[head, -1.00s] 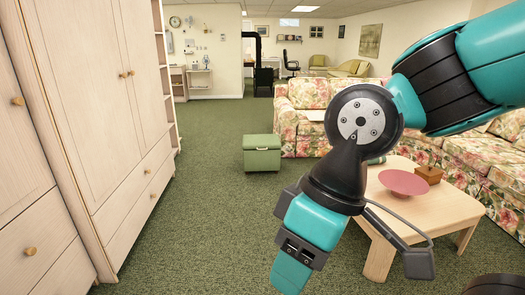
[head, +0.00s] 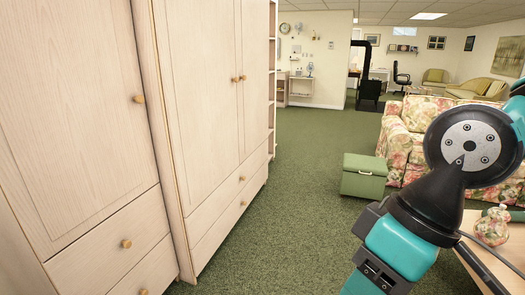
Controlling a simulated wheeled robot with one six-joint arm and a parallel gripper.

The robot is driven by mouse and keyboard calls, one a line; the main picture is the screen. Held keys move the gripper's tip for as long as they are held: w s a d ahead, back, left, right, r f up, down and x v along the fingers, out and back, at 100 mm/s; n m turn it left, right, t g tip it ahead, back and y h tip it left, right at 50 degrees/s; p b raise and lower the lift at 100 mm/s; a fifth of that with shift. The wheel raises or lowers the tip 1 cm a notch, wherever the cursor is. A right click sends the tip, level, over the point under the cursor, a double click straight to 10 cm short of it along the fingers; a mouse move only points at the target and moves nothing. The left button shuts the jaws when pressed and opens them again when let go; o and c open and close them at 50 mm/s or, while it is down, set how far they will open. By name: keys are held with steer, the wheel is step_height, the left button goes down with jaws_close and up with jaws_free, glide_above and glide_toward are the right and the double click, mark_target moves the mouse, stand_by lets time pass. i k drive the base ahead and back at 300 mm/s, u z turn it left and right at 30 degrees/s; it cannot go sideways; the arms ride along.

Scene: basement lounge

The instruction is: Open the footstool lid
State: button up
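The footstool (head: 363,182) is a green box with a lid, standing on the carpet right of the picture's middle, in front of the floral sofa. Its lid (head: 365,163) looks closed. My arm reaches down on the right side of the picture, nearer to me than the footstool and apart from it. The arm's lower end runs out of the bottom edge, so my gripper's fingers are out of view.
Pale wooden wardrobes (head: 199,100) with drawers line the left. A floral sofa (head: 402,140) stands at right. A wooden coffee table (head: 515,248) with a floral-patterned object (head: 492,226) is at lower right, partly behind my arm. Green carpet (head: 290,215) between is clear.

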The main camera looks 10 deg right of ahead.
mark_target(363, 165)
steer(key=u, duration=0.1)
steer(key=i, duration=2.35)
steer(key=z, duration=0.85)
steer(key=i, duration=2)
steer(key=z, duration=1)
steer(key=i, duration=0.45)
steer(key=z, duration=0.2)
